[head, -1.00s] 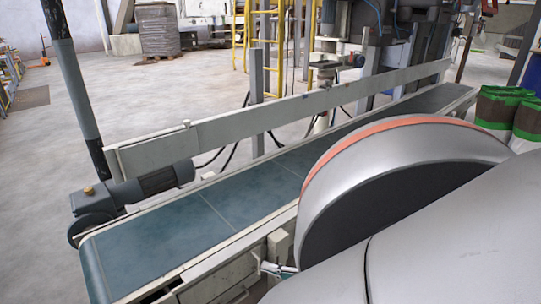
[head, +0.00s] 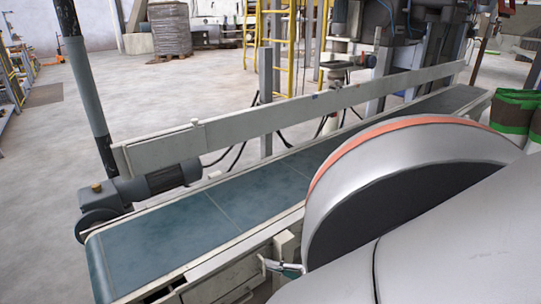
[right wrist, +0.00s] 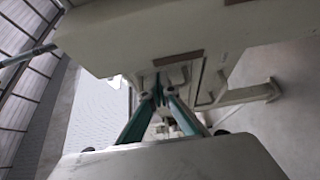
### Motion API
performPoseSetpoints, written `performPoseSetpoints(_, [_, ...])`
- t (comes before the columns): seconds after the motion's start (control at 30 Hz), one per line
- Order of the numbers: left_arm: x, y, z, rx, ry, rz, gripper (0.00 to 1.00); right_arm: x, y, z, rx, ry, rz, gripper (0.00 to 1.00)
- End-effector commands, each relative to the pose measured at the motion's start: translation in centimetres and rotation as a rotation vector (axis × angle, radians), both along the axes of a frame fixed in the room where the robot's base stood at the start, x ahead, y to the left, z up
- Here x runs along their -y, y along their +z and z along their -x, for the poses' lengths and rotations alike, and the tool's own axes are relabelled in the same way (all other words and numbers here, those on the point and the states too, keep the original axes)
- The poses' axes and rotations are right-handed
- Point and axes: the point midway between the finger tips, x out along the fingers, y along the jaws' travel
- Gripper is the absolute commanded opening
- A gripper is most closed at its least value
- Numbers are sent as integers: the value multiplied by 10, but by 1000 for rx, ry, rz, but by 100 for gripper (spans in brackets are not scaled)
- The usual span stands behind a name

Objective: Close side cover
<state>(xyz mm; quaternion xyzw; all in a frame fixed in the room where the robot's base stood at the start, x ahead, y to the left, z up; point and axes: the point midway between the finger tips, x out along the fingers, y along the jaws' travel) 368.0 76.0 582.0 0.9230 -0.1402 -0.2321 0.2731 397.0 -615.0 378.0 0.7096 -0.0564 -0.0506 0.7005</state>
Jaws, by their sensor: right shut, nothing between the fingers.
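My right gripper (head: 284,268) shows at the lower middle of the head view, mostly hidden behind my own large grey arm. Its teal fingers are at the near side of the conveyor frame. In the right wrist view the fingers (right wrist: 160,92) come together with nothing between them, close under a pale machine part (right wrist: 150,40). I cannot tell whether they touch it. A cream side panel (head: 225,279) lies below the belt's near edge, left of the gripper. I cannot tell surely that it is the side cover, or whether it is open. My left gripper does not show.
The blue-green conveyor belt (head: 170,245) runs from lower left to upper right, with a long pale guard rail (head: 290,112) along its far side. A grey motor (head: 150,184) sits at its left end. Green and brown bags (head: 515,110) stand at the right. Open floor (head: 50,155) lies beyond.

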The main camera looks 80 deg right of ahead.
Motion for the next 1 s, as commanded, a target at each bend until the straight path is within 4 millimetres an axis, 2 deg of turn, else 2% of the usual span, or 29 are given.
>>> performPoseSetpoints(0.17, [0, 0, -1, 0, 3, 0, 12, -3, -2, 19, -4, -1, -2, 0])
performPoseSetpoints(0.4, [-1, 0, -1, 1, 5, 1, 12, -10, -2, 67, -5, -1, -1, 0])
performPoseSetpoints(0.6, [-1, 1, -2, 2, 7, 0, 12, -15, -2, 100, -3, 0, 0, 0])
performPoseSetpoints(0.8, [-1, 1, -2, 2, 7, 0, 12, -17, -1, 115, 0, 0, 1, 0])
performPoseSetpoints(1.0, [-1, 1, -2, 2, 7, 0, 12, -18, -1, 116, 1, 0, 0, 0])
